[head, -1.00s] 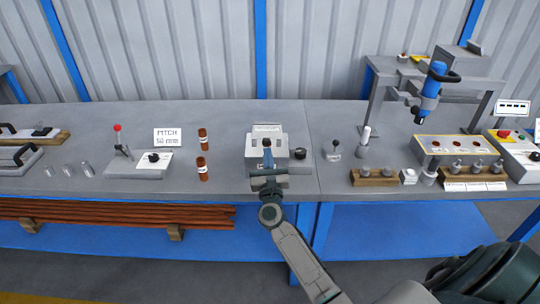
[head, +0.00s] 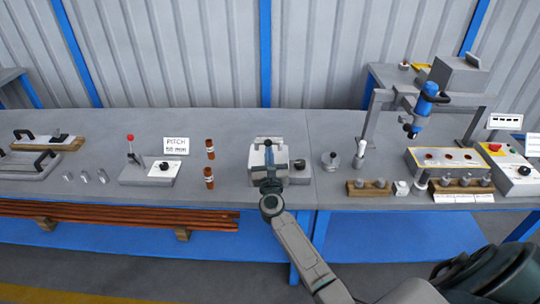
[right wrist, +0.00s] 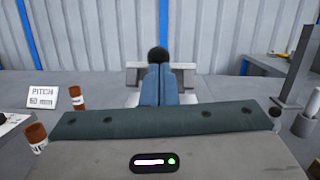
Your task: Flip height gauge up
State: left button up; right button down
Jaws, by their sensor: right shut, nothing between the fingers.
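A grey box-like fixture (head: 290,158) with a pale plate on top stands at the front edge of the table, in the middle of the head view. I cannot make out for certain which part is the height gauge. My right gripper (head: 268,157) is shut and empty, its blue fingertips over the front of this fixture. In the right wrist view the shut fingers (right wrist: 160,86) point at the fixture's grey top (right wrist: 186,76). A black ball (right wrist: 158,54) shows just beyond the fingertips; whether they touch is unclear. The gripper hides much of the fixture. My left gripper is out of view.
A black knob (head: 299,164) sits at the fixture's right. Two brown cylinders (head: 209,178) and a pitch sign (head: 176,145) stand to its left, beside a red-knobbed lever box (head: 148,172). A blue tool on a stand (head: 424,108) is at the right.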

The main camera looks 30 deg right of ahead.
jog(key=w+d+r+p, duration=0.1)
jog(key=r, duration=0.1)
jog(key=w+r+p, duration=0.1)
jog(key=r, duration=0.2)
jog(key=w+d+r+p, duration=0.1)
jog(key=w+r, duration=0.1)
jog(key=shift+d+r+p, duration=0.3)
jog(key=shift+p, duration=0.05)
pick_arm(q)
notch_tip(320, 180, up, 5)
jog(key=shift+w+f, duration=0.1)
pick_arm(e)
jog(key=w+d+r, duration=0.3)
jog(key=w, duration=0.2)
jog(key=shift+w+d+r, duration=0.2)
jog(key=shift+w+r, duration=0.05)
jog(key=shift+w, duration=0.1)
jog(key=shift+s, duration=0.1)
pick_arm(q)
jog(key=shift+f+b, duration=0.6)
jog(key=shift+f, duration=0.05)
pick_arm(e)
jog(key=v, duration=1)
jog(key=shift+s+a, duration=0.25)
jog(key=shift+s, duration=0.05)
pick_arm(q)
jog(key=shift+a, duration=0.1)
